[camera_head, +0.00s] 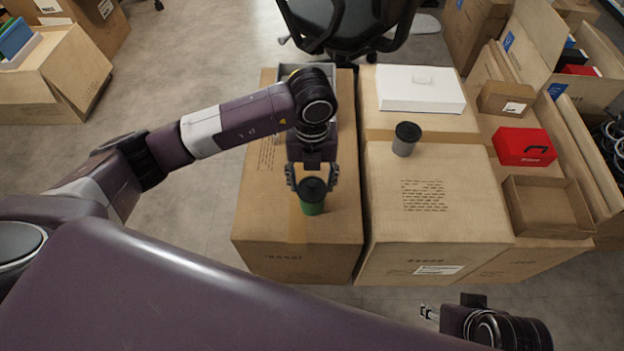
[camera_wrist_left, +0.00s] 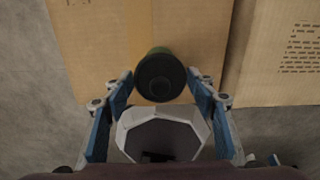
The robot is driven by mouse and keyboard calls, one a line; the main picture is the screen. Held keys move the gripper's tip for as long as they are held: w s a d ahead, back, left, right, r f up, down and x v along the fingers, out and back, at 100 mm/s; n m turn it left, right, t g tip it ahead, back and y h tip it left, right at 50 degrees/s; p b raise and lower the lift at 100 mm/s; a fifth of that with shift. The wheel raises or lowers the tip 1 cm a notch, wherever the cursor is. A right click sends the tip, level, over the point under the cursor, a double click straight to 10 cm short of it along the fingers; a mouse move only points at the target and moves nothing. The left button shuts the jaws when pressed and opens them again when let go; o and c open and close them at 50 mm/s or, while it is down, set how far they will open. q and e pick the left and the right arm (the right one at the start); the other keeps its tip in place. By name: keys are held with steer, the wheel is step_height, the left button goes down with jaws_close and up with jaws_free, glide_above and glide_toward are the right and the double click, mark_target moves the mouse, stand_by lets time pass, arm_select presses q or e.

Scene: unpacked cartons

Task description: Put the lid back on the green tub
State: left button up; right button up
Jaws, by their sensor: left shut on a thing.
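The green tub (camera_head: 312,208) stands upright on the left carton, near its front. A round black lid (camera_head: 313,188) is at the tub's top, roughly level; I cannot tell whether it is fully seated. My left gripper (camera_head: 312,186) comes down from behind, with its fingers on either side of the lid, shut on it. In the left wrist view the lid (camera_wrist_left: 160,78) lies between the fingertips (camera_wrist_left: 160,82), and a strip of the green tub (camera_wrist_left: 158,50) shows past it. My right gripper (camera_head: 428,313) is low at the right, small and partly hidden; its opening is unclear.
A grey tub with a dark lid (camera_head: 405,140) stands on the middle carton (camera_head: 470,220). Behind it is a white box (camera_head: 420,90). A grey tray (camera_head: 348,80) is partly behind my left arm. A red case (camera_head: 524,147) and an open carton tray (camera_head: 545,205) are right.

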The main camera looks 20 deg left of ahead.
stand_by(0.3)
arm_select(q)
steer(key=o, duration=1.3)
